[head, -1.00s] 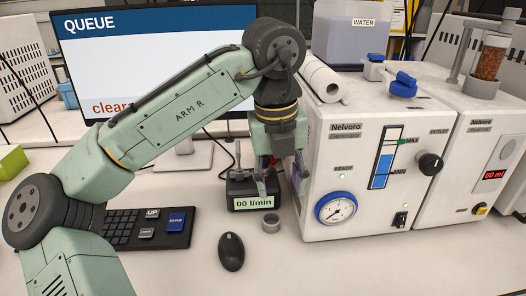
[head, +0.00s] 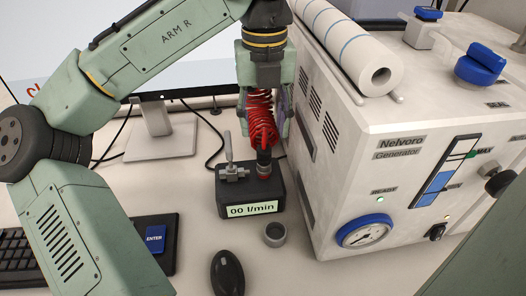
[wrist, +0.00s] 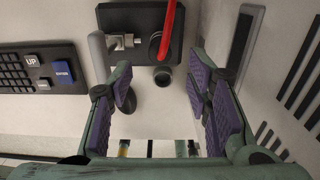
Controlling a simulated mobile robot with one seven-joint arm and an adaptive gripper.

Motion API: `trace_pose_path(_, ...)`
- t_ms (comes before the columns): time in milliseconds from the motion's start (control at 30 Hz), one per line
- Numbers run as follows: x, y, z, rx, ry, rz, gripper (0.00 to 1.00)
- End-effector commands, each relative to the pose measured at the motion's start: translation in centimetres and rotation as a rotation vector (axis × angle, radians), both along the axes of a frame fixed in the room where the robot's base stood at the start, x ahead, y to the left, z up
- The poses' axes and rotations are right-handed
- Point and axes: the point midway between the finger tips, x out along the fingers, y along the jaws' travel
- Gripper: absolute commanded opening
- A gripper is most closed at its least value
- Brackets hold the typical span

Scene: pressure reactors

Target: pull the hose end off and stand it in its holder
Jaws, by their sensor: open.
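The red coiled hose (head: 262,118) hangs down to its dark hose end (head: 263,162), which stands on the black flow box (head: 250,207) reading 00 l/min. The red hose (wrist: 170,30) also crosses the box in the wrist view. A small grey cup (head: 275,235), which looks like the holder, stands empty on the bench in front of the box; it also shows in the wrist view (wrist: 162,77). My gripper (wrist: 162,92) is open, its purple pads apart with nothing between them. In the head view, my gripper (head: 268,130) is above the box, partly hidden by the coil.
A lever valve (head: 231,165) rises from the box's left side. The white generator (head: 350,135) stands close on the right. A monitor stand (head: 160,135) is behind. The keyboard (head: 100,250) and mouse (head: 227,272) lie in front on the left.

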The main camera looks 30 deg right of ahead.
Motion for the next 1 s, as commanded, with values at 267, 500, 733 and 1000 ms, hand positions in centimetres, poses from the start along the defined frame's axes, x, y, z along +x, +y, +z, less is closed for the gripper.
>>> trace_pose_path(267,0.0,0.0,-0.5,-0.001,0.0,0.001,0.45)
trace_pose_path(500,0.0,0.0,-3.7,0.0,0.0,0.003,0.45)
trace_pose_path(733,-0.1,0.0,-6.8,-0.001,0.004,-0.001,0.45)
trace_pose_path(1000,0.0,0.0,-8.8,-0.001,0.0,0.0,0.45)
